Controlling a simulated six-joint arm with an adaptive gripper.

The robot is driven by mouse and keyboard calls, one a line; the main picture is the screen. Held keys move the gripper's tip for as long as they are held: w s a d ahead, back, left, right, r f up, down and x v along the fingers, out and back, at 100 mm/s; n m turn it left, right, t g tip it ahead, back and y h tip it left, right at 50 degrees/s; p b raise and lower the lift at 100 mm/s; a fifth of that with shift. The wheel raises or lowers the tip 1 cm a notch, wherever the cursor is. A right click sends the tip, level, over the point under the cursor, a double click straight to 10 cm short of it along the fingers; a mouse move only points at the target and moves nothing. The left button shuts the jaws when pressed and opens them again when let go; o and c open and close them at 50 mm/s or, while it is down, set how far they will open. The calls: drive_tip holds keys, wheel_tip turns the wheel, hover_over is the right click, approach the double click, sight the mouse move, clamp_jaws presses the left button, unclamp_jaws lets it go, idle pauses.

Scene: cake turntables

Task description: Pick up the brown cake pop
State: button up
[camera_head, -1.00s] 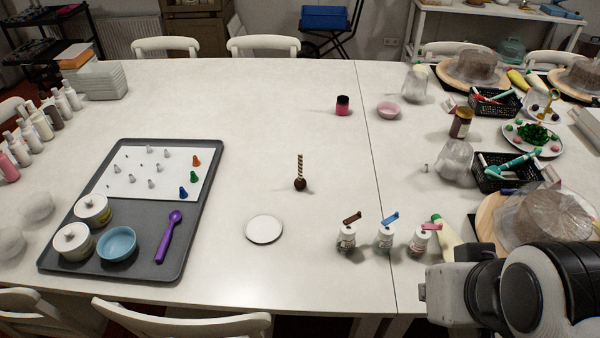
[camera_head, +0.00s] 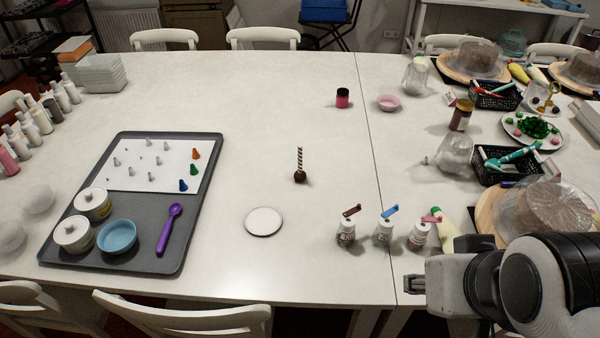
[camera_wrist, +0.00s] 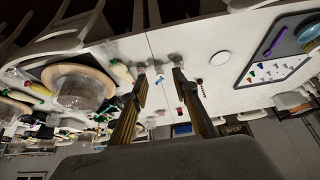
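The brown cake pop (camera_head: 300,176) stands on the white table with its dark brown ball down and its striped stick pointing up. It is behind and to the right of a small white round plate (camera_head: 264,222). My gripper (camera_head: 413,288) is at the lower right in the head view, well apart from the cake pop. In the wrist view, my gripper (camera_wrist: 159,68) shows two fingers spread wide with nothing held between them. The cake pop appears small there, just right of the right finger, where the finger may hide part of it.
Several small bottles with coloured tops (camera_head: 385,232) stand between my gripper and the cake pop. A grey tray (camera_head: 150,245) with pots and a purple scoop lies at the left. Baskets and wrapped cakes crowd the right. The table around the cake pop is clear.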

drive_tip(key=shift+w, duration=0.1)
drive_tip(key=w+a+f+t, duration=0.1)
drive_tip(key=w+a+t, duration=0.15)
drive_tip(key=w, duration=0.95)
drive_tip(key=w+a+f+n+t+y, duration=0.1)
drive_tip(key=w+a+t, duration=0.15)
drive_tip(key=w, duration=0.95)
drive_tip(key=w+a+f+t, duration=0.1)
drive_tip(key=w+a, duration=0.2)
drive_tip(key=w, duration=0.9)
drive_tip(key=w+a+f+n+t+y, duration=0.1)
drive_tip(key=w+a+f+t, duration=0.15)
drive_tip(key=w+f, duration=0.2)
drive_tip(key=w+a+f+t+y, duration=0.1)
drive_tip(key=w+a+f, duration=0.25)
drive_tip(key=w, duration=0.25)
drive_tip(key=n+t+y, duration=0.1)
drive_tip(key=t+y, duration=0.1)
approach(301, 151)
drive_tip(key=shift+x, duration=1.45)
drive_tip(key=shift+f, duration=0.1)
drive_tip(key=shift+x, duration=1.3)
